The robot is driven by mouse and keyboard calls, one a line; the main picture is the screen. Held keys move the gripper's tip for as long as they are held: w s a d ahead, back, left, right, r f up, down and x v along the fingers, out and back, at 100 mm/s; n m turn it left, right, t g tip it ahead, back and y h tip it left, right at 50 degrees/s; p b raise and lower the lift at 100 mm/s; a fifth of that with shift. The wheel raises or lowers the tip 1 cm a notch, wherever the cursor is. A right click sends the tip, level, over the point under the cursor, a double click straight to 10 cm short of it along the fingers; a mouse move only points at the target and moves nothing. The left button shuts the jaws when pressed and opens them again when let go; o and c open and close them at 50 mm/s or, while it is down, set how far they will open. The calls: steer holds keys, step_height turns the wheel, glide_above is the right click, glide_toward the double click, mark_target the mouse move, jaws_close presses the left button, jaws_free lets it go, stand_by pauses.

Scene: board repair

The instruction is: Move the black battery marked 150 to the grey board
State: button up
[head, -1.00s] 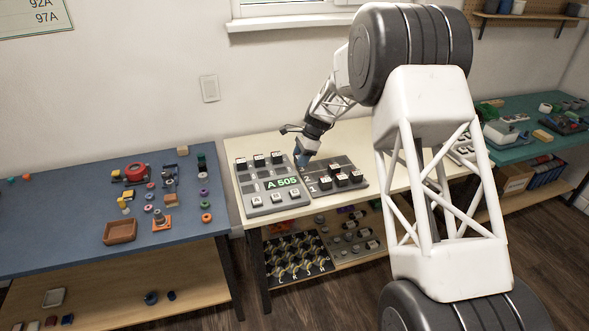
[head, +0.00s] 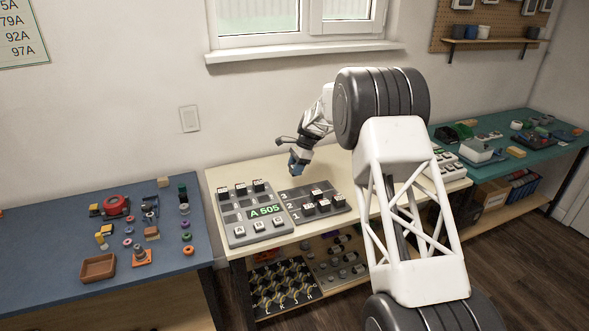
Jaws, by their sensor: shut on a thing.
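The light grey board (head: 231,226) with a green "A 505" display lies on the cream table. It holds three black batteries in its back row and three pale keys at its front. The darker board (head: 298,217), with rows numbered 1 to 3, lies just right of it and carries several black batteries (head: 324,205). Their markings are too small to read, so I cannot tell which is marked 150. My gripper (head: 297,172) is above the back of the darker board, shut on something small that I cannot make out.
A blue table (head: 60,270) with scattered small parts stands at the left. A teal table (head: 545,150) with tools and trays is at the right. Another keyed board (head: 447,165) is at the cream table's right end. Shelves with parts are below.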

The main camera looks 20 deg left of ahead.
steer(key=shift+f, duration=0.2)
glide_toward(292, 194)
steer(key=shift+s+x, duration=0.2)
steer(key=shift+x, duration=2.5)
steer(key=shift+a+f, duration=0.1)
steer(key=shift+f, duration=0.3)
steer(key=o, duration=1.1)
steer(key=shift+c, duration=0.2)
steer(key=v, duration=0.7)
steer(key=shift+r, duration=0.35)
